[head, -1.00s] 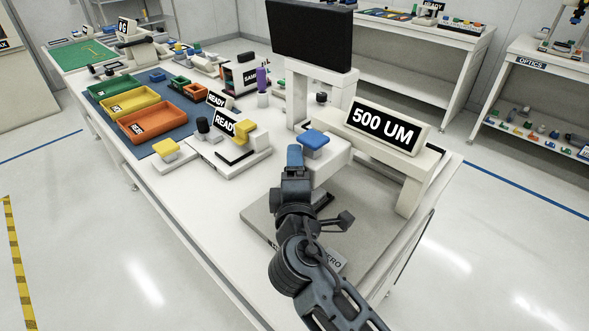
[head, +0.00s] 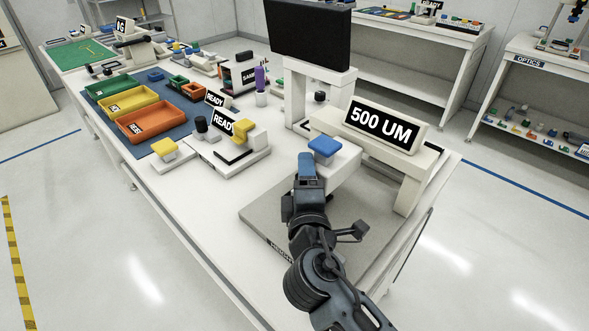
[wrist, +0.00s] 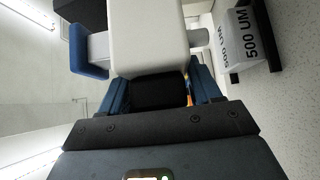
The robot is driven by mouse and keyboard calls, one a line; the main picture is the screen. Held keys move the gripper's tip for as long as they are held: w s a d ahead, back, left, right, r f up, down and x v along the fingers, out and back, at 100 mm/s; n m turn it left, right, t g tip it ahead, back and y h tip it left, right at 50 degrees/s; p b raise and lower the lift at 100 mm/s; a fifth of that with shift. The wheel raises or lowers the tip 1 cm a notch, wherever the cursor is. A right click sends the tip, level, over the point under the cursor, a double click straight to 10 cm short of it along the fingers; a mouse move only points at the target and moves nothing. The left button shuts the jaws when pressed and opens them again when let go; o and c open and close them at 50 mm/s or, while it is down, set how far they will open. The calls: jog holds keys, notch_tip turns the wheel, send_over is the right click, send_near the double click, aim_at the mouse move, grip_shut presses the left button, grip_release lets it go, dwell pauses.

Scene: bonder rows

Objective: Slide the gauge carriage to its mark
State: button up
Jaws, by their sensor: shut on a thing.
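The gauge carriage is a pale block with a blue cap (head: 323,146) on the rail of a white bridge-shaped gauge (head: 412,180). In the wrist view the pale carriage body (wrist: 148,38) fills the space ahead of the fingers, with its blue cap at the left. My gripper (head: 306,164) is at the carriage's near side, shut on it; the blue fingers also show in the wrist view (wrist: 160,88), one either side of the block. The sign "500 UM" (head: 382,130) stands on the bridge right of the carriage. I cannot make out the mark.
A grey base plate (head: 262,212) lies under the bridge, its front label partly hidden by my arm. A dark monitor (head: 308,35) stands behind. Left are a "READY" fixture (head: 225,160), a yellow-topped block (head: 165,150) and coloured trays (head: 158,120). The front left bench top is clear.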

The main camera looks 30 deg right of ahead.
jog(key=s+d, duration=0.1)
jog(key=s, duration=0.4)
jog(key=s+d, duration=0.1)
jog(key=s, duration=0.2)
jog(key=shift+s+d+f+b, duration=0.15)
jog(key=shift+s+d+b, duration=0.2)
jog(key=o, duration=1.2)
jog(key=shift+s, duration=0.1)
jog(key=b+v, duration=0.2)
jog(key=v, duration=0.5)
jog(key=shift+s+a, duration=0.15)
jog(key=shift+s, duration=0.2)
